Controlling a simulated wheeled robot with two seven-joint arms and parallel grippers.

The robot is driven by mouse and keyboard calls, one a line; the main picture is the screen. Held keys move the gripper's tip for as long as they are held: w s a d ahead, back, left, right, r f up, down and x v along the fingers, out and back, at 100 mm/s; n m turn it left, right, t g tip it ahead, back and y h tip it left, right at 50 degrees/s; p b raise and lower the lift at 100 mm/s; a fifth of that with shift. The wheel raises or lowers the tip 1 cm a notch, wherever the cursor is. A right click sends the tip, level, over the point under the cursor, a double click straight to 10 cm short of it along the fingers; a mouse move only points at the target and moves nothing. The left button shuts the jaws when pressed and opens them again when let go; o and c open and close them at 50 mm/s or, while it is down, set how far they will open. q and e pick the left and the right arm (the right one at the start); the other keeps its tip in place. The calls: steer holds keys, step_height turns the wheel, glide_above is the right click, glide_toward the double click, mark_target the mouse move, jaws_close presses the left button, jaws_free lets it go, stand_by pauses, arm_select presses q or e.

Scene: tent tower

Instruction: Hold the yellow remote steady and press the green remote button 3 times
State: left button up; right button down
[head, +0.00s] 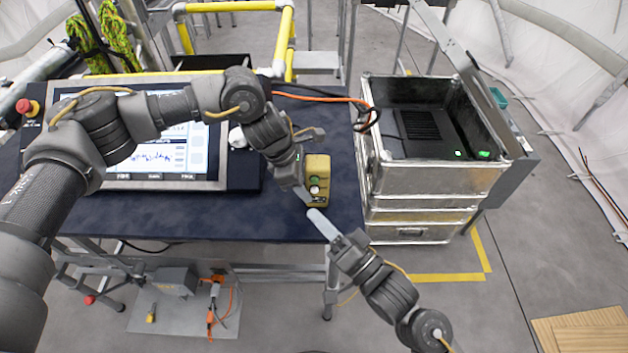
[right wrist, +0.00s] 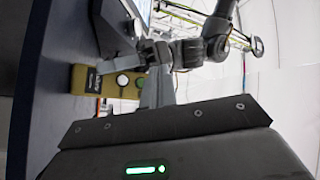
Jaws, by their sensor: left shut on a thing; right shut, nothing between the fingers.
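The yellow remote (head: 319,165) is at the right part of the dark blue table, with a green button and a pale button on its top face. My left gripper (head: 311,164) is shut on the remote from the left, one finger at its far end and one at its near end. My right gripper (head: 318,217) is shut and empty, its tip just in front of the remote and apart from it, near the table's front edge. In the right wrist view the remote (right wrist: 82,82) shows at the left, partly hidden by my left gripper (right wrist: 138,68).
A monitor panel (head: 160,185) lies on the dark blue table (head: 230,218) left of the remote. An open metal crate (head: 440,180) holding a black device stands to the right. An orange cable (head: 320,97) crosses the table's back edge.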

steer(key=shift+w, duration=2.7)
steer(key=shift+w, duration=0.1)
steer(key=shift+w, duration=0.3)
steer(key=shift+w, duration=0.4)
stand_by(0.6)
steer(key=shift+s, duration=3.35)
stand_by(0.6)
